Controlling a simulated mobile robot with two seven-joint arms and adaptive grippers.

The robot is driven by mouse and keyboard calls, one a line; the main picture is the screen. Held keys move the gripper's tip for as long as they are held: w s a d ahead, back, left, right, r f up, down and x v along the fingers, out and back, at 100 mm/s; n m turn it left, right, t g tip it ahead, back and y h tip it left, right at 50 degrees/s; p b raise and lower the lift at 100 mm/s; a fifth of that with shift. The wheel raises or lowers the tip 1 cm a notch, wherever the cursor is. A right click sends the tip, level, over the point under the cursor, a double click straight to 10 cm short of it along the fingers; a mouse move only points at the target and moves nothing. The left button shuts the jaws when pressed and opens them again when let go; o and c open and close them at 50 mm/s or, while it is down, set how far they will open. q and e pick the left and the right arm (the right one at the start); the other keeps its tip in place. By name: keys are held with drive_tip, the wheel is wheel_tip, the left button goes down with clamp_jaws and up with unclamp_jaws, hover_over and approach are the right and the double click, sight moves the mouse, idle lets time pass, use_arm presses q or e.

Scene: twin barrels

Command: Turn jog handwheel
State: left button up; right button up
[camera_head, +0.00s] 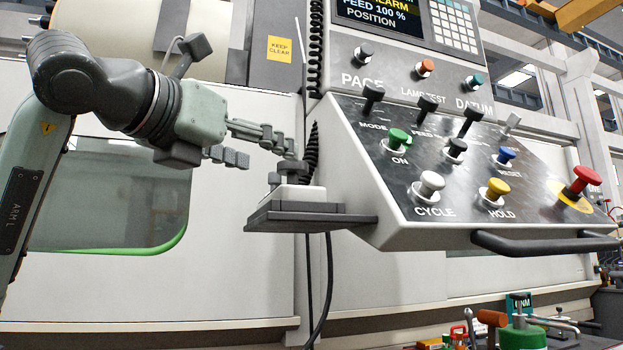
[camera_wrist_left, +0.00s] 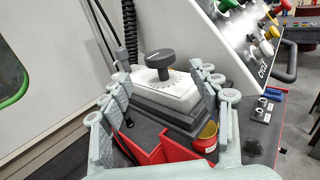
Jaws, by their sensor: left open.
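The jog handwheel is a dark grey knob (camera_wrist_left: 158,64) with a pointer mark. It stands on a white box (camera_wrist_left: 172,92) with dial ticks around it, which rests on a dark shelf. In the head view the knob (camera_head: 289,170) and white box (camera_head: 300,194) sit on the shelf (camera_head: 310,219) at the panel's left side, the knob partly hidden by my fingers. My left gripper (camera_head: 268,155) is open and empty, reaching from the left. In the left wrist view its fingers (camera_wrist_left: 163,80) stand either side of the knob, apparently apart from it. My right gripper is not in view.
The sloped control panel (camera_head: 420,185) with buttons and levers is right of the shelf. A black coiled cable (camera_head: 312,150) hangs close behind the handwheel. A red tray (camera_wrist_left: 168,150) with a yellow item (camera_wrist_left: 207,132) lies below. A machine window is at left.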

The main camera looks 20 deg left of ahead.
sight(284, 164)
use_arm(q)
drive_tip(key=shift+x, duration=0.8)
drive_tip(key=shift+p+x, duration=0.7)
drive_tip(key=shift+x, duration=2.7)
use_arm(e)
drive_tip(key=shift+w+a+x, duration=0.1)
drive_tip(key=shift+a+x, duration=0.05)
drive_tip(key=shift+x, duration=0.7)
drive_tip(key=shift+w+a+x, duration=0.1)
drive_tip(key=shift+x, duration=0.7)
